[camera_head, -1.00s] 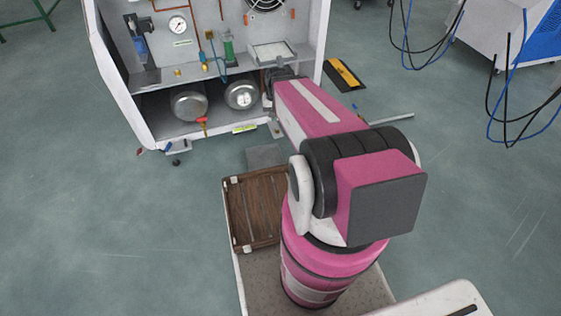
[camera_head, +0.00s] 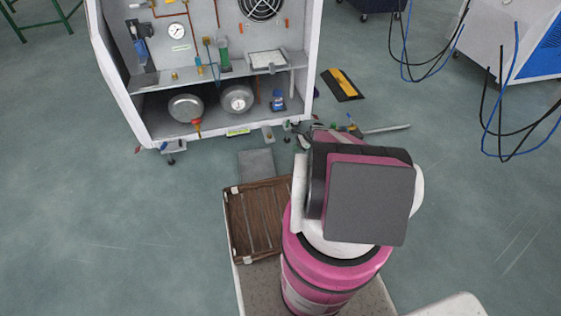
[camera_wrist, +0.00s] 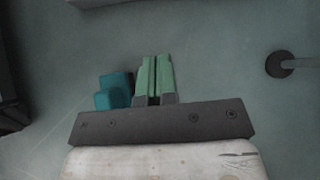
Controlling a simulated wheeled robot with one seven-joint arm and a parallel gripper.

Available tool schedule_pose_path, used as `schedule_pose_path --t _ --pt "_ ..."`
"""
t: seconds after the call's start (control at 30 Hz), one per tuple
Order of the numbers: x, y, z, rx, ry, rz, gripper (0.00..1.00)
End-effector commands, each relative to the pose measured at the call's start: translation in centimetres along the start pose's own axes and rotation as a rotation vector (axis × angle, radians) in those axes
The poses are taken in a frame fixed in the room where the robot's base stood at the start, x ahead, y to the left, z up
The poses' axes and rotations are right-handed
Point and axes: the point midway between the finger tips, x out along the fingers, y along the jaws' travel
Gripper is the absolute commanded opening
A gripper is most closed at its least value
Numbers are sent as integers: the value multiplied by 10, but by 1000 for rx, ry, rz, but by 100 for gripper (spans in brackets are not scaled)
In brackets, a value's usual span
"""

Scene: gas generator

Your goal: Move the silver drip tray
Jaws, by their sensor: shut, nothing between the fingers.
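A pale, shallow rectangular tray (camera_head: 268,59), which looks like the silver drip tray, sits on the cabinet's upper shelf at its right end in the head view. It is not recognisable in the wrist view. My gripper (camera_wrist: 154,60) shows green fingers pressed together with nothing between them, above the grey-green floor. In the head view my arm is folded back and hides most of its own end, low in front of the cabinet and well apart from the tray.
The white cabinet holds two round silver vessels (camera_head: 186,107) and a blue can (camera_head: 278,101) on its lower shelf. A wooden crate (camera_head: 258,215) stands left of my arm. A black-and-yellow piece (camera_head: 342,84) lies on the floor right of the cabinet. Floor at left is clear.

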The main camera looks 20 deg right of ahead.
Motion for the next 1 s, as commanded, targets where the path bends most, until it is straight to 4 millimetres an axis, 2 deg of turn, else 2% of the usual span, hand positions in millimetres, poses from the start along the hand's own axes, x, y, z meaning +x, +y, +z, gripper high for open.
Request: schedule_pose_path --t 0.17,0.27,0.67,0.8,1.0 --pt "13 0 -3 11 -6 -3 0" --pt "27 -1 -3 10 -5 -2 0" --pt "101 -1 -3 8 -4 -1 0" --pt "115 0 12 6 -3 -1 0" --pt "127 0 24 7 -4 -2 0"
